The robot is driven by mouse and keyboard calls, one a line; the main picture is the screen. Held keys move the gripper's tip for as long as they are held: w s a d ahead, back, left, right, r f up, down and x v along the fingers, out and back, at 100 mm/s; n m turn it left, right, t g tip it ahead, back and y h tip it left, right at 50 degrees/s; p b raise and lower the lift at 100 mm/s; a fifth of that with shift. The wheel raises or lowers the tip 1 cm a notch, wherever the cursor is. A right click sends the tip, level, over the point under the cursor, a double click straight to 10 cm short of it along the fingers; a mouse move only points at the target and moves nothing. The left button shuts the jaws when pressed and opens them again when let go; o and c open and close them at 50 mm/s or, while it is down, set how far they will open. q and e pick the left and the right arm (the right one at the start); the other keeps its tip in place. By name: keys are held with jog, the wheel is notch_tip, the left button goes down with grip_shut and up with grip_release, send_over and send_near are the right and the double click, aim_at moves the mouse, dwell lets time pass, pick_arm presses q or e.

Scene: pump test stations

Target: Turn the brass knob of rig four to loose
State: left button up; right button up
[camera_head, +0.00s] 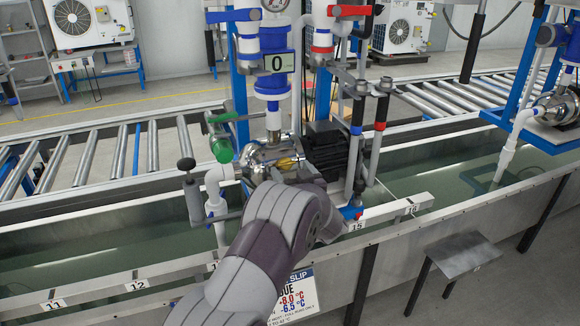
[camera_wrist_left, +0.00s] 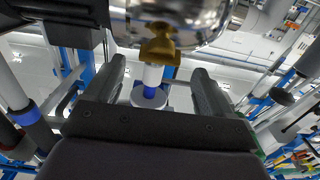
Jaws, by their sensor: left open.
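A pump rig stands over the water trough in the middle of the head view, with a polished steel pump housing (camera_head: 258,160) and a dark motor (camera_head: 325,148). The brass knob (camera_head: 287,163) shows on the housing's front, just above my left wrist. In the left wrist view the brass knob (camera_wrist_left: 160,46) is below the shiny housing (camera_wrist_left: 185,18). My left gripper (camera_wrist_left: 158,72) is open, its two dark fingers spread either side of the knob's line; whether they touch it I cannot tell. In the head view my arm hides most of this gripper. My right gripper is not seen.
A green-handled valve (camera_head: 222,148) and white pipe (camera_head: 215,190) stand left of the housing. Upright pipes with red and blue collars (camera_head: 378,125) stand right. A numbered trough rail (camera_head: 110,290) runs in front. Another rig (camera_head: 560,105) is far right; a small grey table (camera_head: 462,255) stands front right.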

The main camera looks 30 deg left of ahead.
aim_at(287, 164)
pick_arm(q)
jog(key=x, duration=0.3)
jog(key=shift+w+a, duration=0.1)
jog(key=shift+w, duration=0.05)
jog(key=shift+c, duration=0.3)
jog(key=c, duration=1)
